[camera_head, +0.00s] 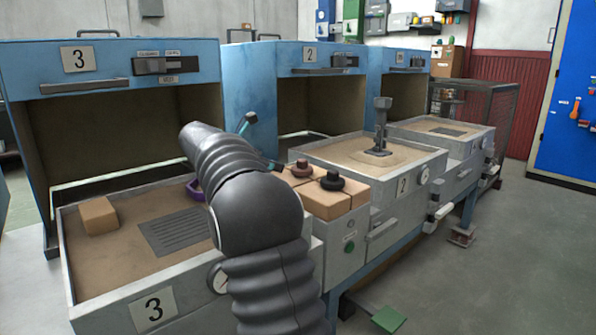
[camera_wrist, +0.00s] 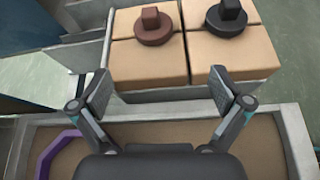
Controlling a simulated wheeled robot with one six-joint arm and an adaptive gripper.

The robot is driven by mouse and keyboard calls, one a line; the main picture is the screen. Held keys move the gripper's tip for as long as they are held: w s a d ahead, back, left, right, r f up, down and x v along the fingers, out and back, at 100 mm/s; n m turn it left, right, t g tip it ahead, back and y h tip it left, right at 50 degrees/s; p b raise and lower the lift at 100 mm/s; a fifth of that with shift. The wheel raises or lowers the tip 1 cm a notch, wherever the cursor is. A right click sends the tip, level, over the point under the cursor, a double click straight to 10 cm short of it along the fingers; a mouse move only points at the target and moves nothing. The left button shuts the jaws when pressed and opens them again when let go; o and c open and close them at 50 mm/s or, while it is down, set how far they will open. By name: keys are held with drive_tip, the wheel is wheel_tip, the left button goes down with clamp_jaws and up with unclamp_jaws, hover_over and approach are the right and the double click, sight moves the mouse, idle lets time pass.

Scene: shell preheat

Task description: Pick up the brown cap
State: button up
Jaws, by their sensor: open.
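The brown cap (camera_wrist: 153,27) is a round disc with a raised grip on top. It sits on a tan block in the wrist view, and shows small in the head view (camera_head: 301,168). My gripper (camera_wrist: 160,92) is open and empty, its two fingers spread wide. In the wrist view the cap lies beyond the fingertips, between their lines and a little left of centre. In the head view my dark arm hides most of the gripper. The cap is apart from both fingers.
A black cap (camera_wrist: 227,18) sits on the block just right of the brown one. A purple hexagonal ring (camera_wrist: 62,152) lies in the sand tray (camera_wrist: 294,140) below. In the head view a tan block (camera_head: 99,216) and a dark grate (camera_head: 177,232) are in tray 3.

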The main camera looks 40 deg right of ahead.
sight(299, 167)
drive_tip(key=shift+n+h, duration=0.4)
drive_tip(key=x, duration=0.3)
drive_tip(key=w+x, duration=0.1)
drive_tip(key=x, duration=0.6)
drive_tip(key=shift+w+d+r+b, duration=0.1)
drive_tip(key=shift+w+d+b, duration=0.1)
drive_tip(key=shift+b, duration=0.1)
drive_tip(key=shift+f+x, duration=0.2)
drive_tip(key=shift+x, duration=1.1)
drive_tip(key=shift+f+x, duration=0.2)
drive_tip(key=shift+x, duration=1.1)
drive_tip(key=shift+a, duration=0.25)
drive_tip(key=c, duration=1.2)
drive_tip(key=shift+r, duration=0.1)
